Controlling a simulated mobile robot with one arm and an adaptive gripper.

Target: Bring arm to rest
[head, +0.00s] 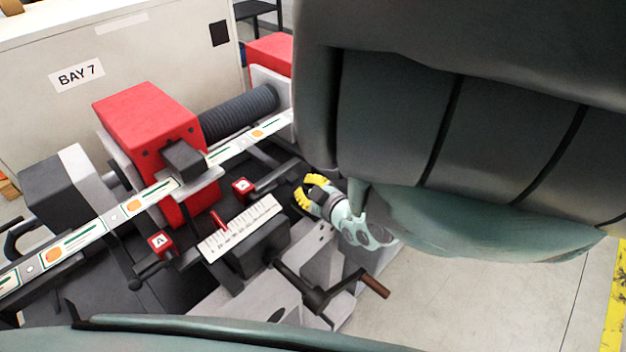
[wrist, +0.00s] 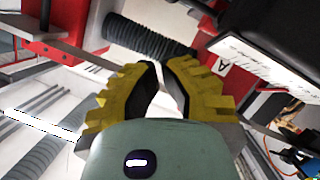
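My gripper (head: 306,192), with yellow ridged fingers, is in the head view just right of the label rewinder's white scale, near the machine's right edge. In the wrist view my gripper (wrist: 161,66) shows its two fingertips close together, with a narrow gap between them and nothing held. The label rewinder has a red head block (head: 148,112), a white scale with a red pointer (head: 241,227), and red tags, one marked A (head: 160,243) and another (head: 242,186) farther right. Part of my arm fills the upper right of the head view.
A label web (head: 132,206) runs diagonally across the machine. A dark ribbed roller (head: 240,113) lies behind it. A brown-handled crank (head: 374,286) sticks out at the front right. A cabinet marked BAY 7 (head: 78,74) stands behind. Bare floor (head: 480,300) lies to the right.

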